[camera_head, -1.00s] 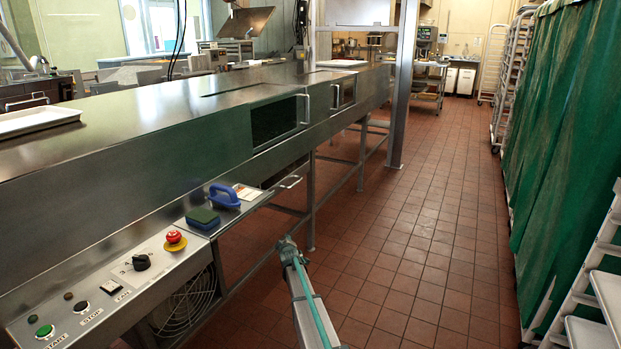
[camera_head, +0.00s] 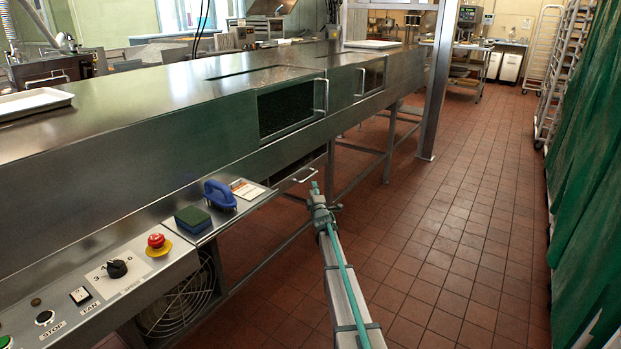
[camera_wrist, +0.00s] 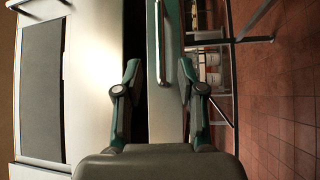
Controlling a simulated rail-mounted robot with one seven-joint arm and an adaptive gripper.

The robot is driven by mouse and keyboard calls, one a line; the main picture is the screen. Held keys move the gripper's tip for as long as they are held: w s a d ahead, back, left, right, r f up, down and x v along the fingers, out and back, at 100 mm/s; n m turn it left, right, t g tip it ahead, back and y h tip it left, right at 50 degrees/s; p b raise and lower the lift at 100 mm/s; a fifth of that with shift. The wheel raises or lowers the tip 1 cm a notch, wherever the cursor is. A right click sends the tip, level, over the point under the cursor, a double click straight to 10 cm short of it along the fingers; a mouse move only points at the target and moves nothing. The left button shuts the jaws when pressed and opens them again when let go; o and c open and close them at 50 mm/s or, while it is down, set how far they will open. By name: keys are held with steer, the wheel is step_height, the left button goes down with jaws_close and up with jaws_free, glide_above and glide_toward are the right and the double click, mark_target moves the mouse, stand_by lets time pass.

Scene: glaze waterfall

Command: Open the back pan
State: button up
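A steel pan front with a bar handle (camera_head: 306,175) shows under the conveyor machine in the head view; whether it is the back pan I cannot tell. My gripper (camera_head: 314,188) is close to that handle at the end of my arm. In the wrist view, the bar handle (camera_wrist: 163,45) runs along a pan front (camera_wrist: 152,60), with a dark gap beside it. My gripper (camera_wrist: 160,78) is open, with one finger on each side of the handle in the picture. Contact with the handle cannot be told.
The machine (camera_head: 120,150) carries windowed doors (camera_head: 290,108) above, with a control panel (camera_head: 95,275) at the near end. A blue-handled tool (camera_head: 220,194) and a sponge (camera_head: 193,219) lie on its ledge. The tiled floor (camera_head: 470,210) is clear; a green curtain (camera_head: 590,190) hangs at right.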

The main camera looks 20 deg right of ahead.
mark_target(310, 177)
steer(key=x, duration=1)
jaws_close()
